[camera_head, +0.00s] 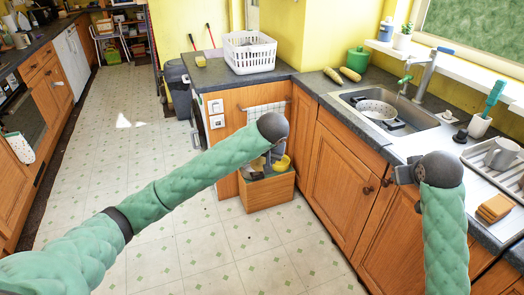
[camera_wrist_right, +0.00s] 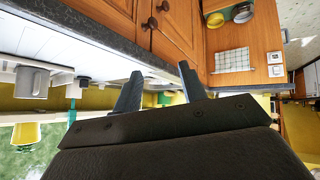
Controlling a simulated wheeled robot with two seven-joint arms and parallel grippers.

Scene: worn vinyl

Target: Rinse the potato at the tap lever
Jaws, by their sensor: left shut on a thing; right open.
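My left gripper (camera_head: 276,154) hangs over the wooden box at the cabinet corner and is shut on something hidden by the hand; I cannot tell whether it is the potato. Two oblong tan-yellow items (camera_head: 350,74) lie on the counter behind the sink; I cannot tell whether they are potatoes.
The sink (camera_head: 352,98) holds a white colander (camera_head: 378,109). A wooden box (camera_head: 264,196) with a yellow item stands on the floor. A white basket (camera_head: 249,52) is on the left counter; a dish rack (camera_head: 489,160) and orange sponges (camera_head: 495,207) are at right.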

